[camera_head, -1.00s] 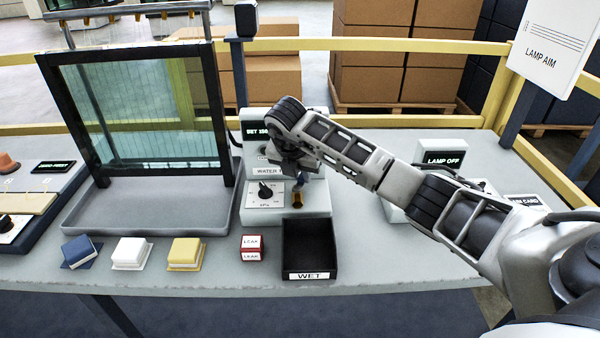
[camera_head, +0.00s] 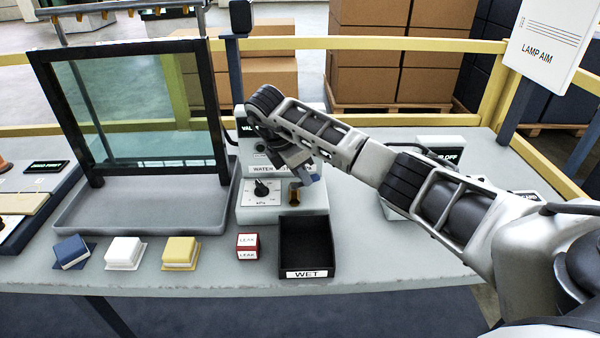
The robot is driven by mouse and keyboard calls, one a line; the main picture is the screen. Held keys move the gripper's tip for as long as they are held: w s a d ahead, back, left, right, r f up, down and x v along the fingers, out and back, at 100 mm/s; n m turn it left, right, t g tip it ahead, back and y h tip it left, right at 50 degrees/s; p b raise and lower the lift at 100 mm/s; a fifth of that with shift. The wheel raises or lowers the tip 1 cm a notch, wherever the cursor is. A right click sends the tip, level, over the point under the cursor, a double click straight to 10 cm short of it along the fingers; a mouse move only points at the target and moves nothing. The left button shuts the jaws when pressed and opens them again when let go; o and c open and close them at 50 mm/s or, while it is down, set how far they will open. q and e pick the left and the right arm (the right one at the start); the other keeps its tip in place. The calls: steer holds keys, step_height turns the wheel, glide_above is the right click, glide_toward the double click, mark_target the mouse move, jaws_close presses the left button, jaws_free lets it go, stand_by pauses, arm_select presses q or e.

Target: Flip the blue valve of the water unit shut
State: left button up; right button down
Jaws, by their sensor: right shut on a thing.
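The water unit (camera_head: 251,214) is a pale box with a black dial on its front, standing behind the black WET tray (camera_head: 305,274). My right gripper (camera_head: 299,176) reaches down to the right part of its front. It is shut on the blue valve (camera_head: 311,181), a small blue lever of which only a piece shows beside the fingers. A brass spout (camera_head: 294,195) sits just below the gripper. My wrist hides most of the valve and part of the unit's upper panel and display. My left gripper is not in view.
A framed glass pane (camera_head: 140,110) stands in a grey trough (camera_head: 140,215) at the left. Blue, white and yellow blocks and a red LEAK block (camera_head: 247,246) lie along the front. A lamp box (camera_head: 440,148) stands behind my right forearm.

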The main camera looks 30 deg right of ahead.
steer(key=m, duration=0.1)
steer(key=m+g, duration=0.1)
steer(key=m, duration=0.2)
steer(key=shift+s+a+y, duration=0.1)
steer(key=shift+s+y, duration=0.2)
steer(key=shift+y, duration=0.1)
steer(key=shift+m+g, duration=0.3)
steer(key=shift+m, duration=0.2)
steer(key=c, duration=1.3)
jaws_free()
steer(key=shift+s, duration=0.1)
steer(key=shift+r, duration=0.1)
